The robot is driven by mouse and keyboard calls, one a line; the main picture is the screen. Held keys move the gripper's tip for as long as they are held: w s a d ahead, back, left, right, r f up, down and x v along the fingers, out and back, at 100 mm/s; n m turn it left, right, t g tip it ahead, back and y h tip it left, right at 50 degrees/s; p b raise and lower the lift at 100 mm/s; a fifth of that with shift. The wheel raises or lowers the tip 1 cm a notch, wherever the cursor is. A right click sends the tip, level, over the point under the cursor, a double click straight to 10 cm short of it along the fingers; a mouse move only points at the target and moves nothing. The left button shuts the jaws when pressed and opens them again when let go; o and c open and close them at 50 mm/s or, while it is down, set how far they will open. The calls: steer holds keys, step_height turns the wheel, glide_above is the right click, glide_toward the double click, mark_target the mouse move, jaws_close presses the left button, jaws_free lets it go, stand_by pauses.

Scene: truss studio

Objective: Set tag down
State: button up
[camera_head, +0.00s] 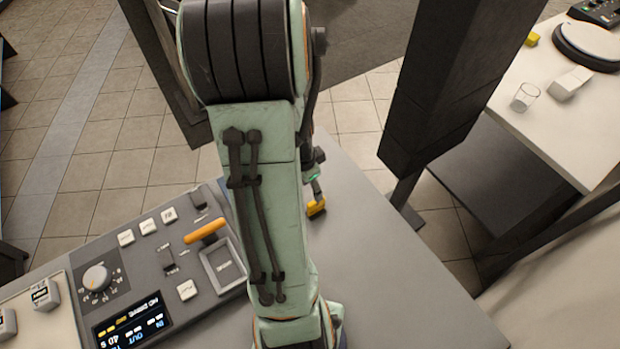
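A small yellow piece (316,208), which may be the tag, shows just right of my arm, over or on the grey tabletop. My gripper (316,188) is small and partly hidden behind my arm link. Its end points down at the yellow piece and seems to meet it. I cannot make out both fingers or whether they are closed on the piece. I also cannot tell whether the piece touches the tabletop.
A grey control panel (150,262) with a dial, an orange handle (205,230) and a lit display lies left of my arm. The tabletop (385,280) at right is clear. A dark post (440,80) stands beyond it.

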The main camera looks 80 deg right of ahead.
steer(key=shift+w+a+r, duration=0.1)
steer(key=shift+r, duration=1.05)
steer(key=w+a+r+n+t, duration=0.2)
steer(key=w+a+r+n, duration=0.4)
steer(key=w+a+n, duration=0.5)
steer(key=s+a+r+n+y, duration=0.1)
steer(key=a+r+n, duration=0.1)
steer(key=a+n, duration=0.6)
steer(key=s+a+r+n+g+y, duration=0.1)
steer(key=a+r+n, duration=0.2)
steer(key=a+n, duration=0.6)
steer(key=shift+s+a+r, duration=0.2)
steer(key=shift+s+a, duration=0.05)
steer(key=shift+a, duration=0.35)
